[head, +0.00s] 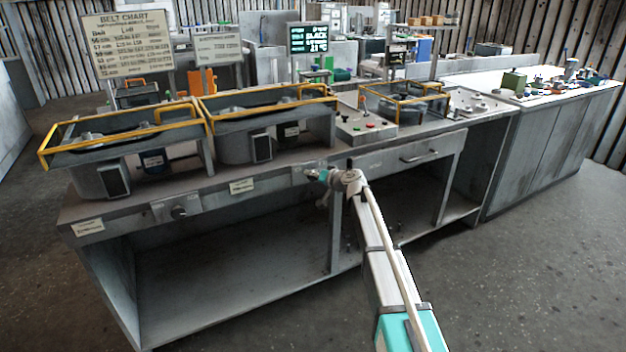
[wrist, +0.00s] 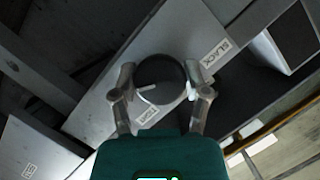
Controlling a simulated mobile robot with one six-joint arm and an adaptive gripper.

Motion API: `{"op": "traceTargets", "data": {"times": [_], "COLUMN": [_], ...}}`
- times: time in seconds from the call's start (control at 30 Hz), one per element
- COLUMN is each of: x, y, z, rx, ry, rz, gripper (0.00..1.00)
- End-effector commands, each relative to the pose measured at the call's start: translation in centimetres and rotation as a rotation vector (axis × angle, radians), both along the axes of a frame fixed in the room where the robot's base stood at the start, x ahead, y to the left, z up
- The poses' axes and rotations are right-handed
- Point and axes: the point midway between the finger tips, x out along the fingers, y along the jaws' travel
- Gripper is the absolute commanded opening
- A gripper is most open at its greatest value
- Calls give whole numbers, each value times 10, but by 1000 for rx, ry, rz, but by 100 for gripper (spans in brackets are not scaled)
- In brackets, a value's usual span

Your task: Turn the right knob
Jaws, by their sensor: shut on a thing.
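The right knob (wrist: 160,76) is a dark round dial with a pale pointer mark, on a light grey plate in the wrist view. My gripper (wrist: 160,86) is shut on the knob, one finger at each side. In the head view my gripper (head: 318,175) is at the front edge of the bench (head: 225,188) and hides the knob. The left knob (head: 179,211) is dark and sits on its own plate farther left, apart from my gripper.
Grey blower housings with yellow-edged frames (head: 265,105) stand on the bench. A box with coloured buttons (head: 366,124) stands behind my gripper. A drawer with a handle (head: 418,156) is just right. A belt chart (head: 130,45) and a lit display (head: 309,38) stand behind. Open floor lies in front.

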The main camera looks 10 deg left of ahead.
Motion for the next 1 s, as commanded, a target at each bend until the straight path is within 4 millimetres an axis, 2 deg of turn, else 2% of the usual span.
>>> {"op": "traceTargets", "data": {"times": [0.3,0.73,0.77,0.93,1.0], "x": [1,0,0,0,0], "y": [1,1,1,1,1], "z": [0,0,0,0,0], "rx": [104,116,116,114,114], "ry": [70,78,78,78,78], "rz": [1,1,1,1,1], "gripper": [12,12,64,95,95]}}
